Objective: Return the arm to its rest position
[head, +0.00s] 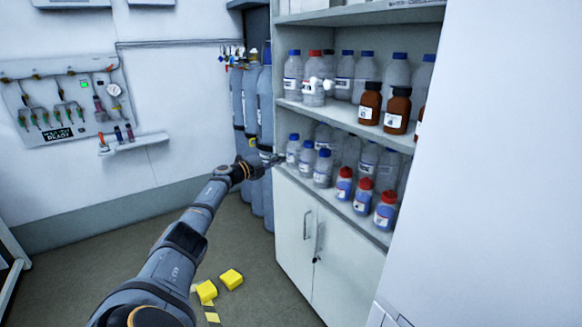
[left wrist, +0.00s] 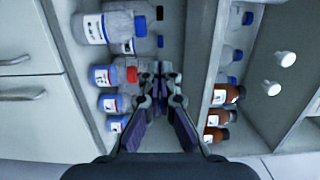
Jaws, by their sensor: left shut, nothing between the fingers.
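My left arm (head: 185,240) reaches forward from the bottom left of the head view. Its gripper (head: 275,160) is at the left front of the lower open shelf, close to the clear blue-capped bottles (head: 307,158). Whether it touches them I cannot tell. In the left wrist view the gripper (left wrist: 158,72) has its fingers together with nothing between them. Bottles with blue labels (left wrist: 105,75) lie to its left in that view, and brown bottles (left wrist: 217,117) to its right. My right gripper is not in view.
The shelf unit (head: 345,115) holds several clear, brown and red-capped bottles above closed cabinet doors (head: 300,230). Grey gas cylinders (head: 264,100) stand left of it. Yellow blocks (head: 231,278) lie on the floor. A white panel (head: 500,160) fills the right side. Floor on the left is mostly clear.

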